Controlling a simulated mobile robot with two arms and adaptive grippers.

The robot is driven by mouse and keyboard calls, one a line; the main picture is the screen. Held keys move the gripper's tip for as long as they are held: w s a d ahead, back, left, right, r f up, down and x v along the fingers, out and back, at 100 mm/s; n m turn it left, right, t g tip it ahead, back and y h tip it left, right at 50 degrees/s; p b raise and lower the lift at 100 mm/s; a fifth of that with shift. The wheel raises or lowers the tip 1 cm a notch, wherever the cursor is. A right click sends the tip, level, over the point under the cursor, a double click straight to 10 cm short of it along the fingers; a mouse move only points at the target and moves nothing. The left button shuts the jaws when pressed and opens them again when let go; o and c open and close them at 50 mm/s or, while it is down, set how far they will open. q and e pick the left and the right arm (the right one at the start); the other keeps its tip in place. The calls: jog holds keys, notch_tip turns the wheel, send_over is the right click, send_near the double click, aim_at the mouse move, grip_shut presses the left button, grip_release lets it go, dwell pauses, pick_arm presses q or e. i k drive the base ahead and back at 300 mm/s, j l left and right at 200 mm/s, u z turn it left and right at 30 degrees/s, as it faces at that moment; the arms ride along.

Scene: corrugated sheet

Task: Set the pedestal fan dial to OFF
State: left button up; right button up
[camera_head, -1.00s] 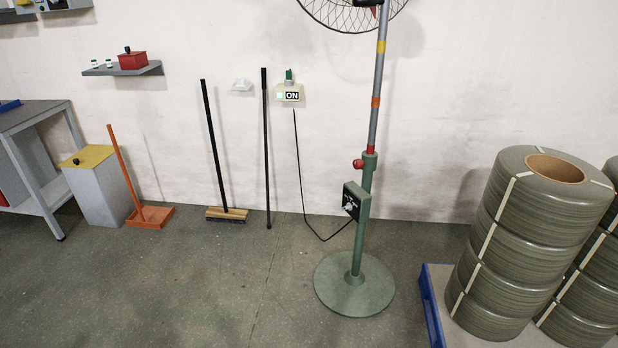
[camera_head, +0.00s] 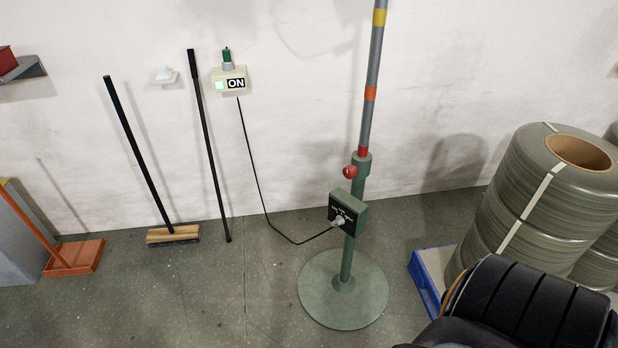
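The pedestal fan (camera_head: 350,230) stands upright on a round green base in front of the white wall. Its control box (camera_head: 348,211) is on the lower post, with a dark front panel. A pale grey dial (camera_head: 338,220) sits on that panel; its setting is too small to read. A black cord runs from near the box up to a wall switch box (camera_head: 229,79) that reads ON, with a lit pale green square. A black part of my own body fills the lower right corner. Neither gripper is visible.
Coils (camera_head: 540,205) stand on a blue-edged pallet (camera_head: 427,281) right of the fan. A broom (camera_head: 172,234), a black pole (camera_head: 210,150) and an orange dustpan (camera_head: 75,256) are at the left by the wall. The floor left of the fan base is clear.

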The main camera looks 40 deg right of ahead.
aim_at(339, 219)
jog(key=i+j+z, duration=0.15)
jog(key=i+z, duration=0.2)
jog(key=i+j+z, duration=0.75)
jog(key=l, duration=0.1)
